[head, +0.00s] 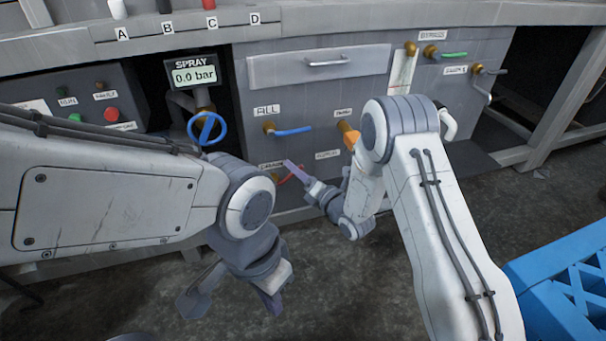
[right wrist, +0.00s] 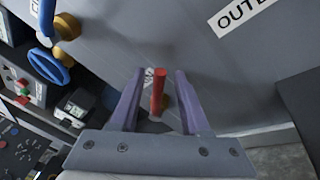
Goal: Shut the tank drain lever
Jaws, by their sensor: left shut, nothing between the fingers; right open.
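A red lever (head: 285,181) is low on the grey cabinet front, beside a small label too small to read surely. In the right wrist view the red lever (right wrist: 158,92) shows between the two purple fingers, with a gap on each side. My right gripper (head: 290,167) is open around it, and in the head view a finger partly covers the lever. The lever's pivot is mostly hidden. My left gripper (head: 272,305) is shut and empty, pointing down over the floor, well apart from the lever.
A blue lever (head: 292,131) sits above the red one. A blue handwheel (head: 207,129) and a spray gauge (head: 194,75) are to the left. A green lever (head: 453,55) is at the upper right. A blue crate (head: 560,280) stands at the lower right.

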